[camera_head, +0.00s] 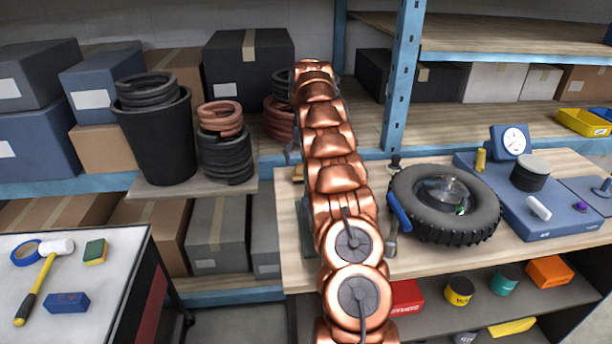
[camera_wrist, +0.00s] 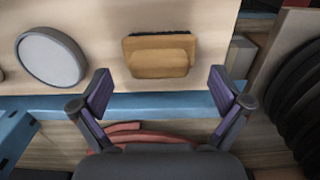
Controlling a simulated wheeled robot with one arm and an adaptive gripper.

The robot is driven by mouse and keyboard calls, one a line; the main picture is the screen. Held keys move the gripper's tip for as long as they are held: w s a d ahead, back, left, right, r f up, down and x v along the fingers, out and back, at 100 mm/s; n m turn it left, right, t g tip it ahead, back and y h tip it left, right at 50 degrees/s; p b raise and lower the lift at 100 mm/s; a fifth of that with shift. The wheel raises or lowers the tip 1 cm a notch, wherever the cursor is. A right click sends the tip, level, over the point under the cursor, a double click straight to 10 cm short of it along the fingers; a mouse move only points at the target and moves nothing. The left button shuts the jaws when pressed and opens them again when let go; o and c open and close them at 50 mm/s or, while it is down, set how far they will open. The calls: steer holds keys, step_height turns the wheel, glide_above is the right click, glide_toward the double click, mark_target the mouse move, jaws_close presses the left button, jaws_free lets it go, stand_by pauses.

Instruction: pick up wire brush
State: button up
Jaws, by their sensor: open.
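The likely wire brush (camera_wrist: 160,60), a tan wooden block with a dark bristle edge along its far side, lies on a light wooden surface in the wrist view. A small tan piece of what seems to be the same brush (camera_head: 298,173) shows at the bench's left end in the head view, mostly hidden by my arm. My gripper (camera_wrist: 160,92) is open and empty, its two purple-padded fingers spread wide. In the wrist picture the brush appears just beyond the fingertips, roughly centred between them. I cannot tell the height gap.
A round pale disc with a grey rim (camera_wrist: 51,57) lies left of the brush. Dark coils (camera_wrist: 300,100) stand close on the right. A blue shelf beam (camera_wrist: 150,105) crosses below the fingers.

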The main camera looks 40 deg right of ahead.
steer(key=shift+s+f+p, duration=0.1)
steer(key=shift+f+p, duration=0.6)
steer(key=shift+f, duration=0.2)
steer(key=shift+f+p, duration=0.5)
steer(key=shift+f, duration=1.1)
steer(key=shift+c, duration=0.4)
steer(key=c, duration=0.8)
steer(key=shift+o, duration=0.2)
steer(key=r+b, duration=0.1)
steer(key=r, duration=0.5)
steer(key=shift+w+r+b, duration=0.1)
steer(key=shift+w+b, duration=0.1)
steer(key=shift+b, duration=0.15)
steer(key=shift+r, duration=0.95)
steer(key=shift+s+r+p, duration=0.15)
steer(key=shift+r+p, duration=0.85)
steer(key=shift+p, duration=0.1)
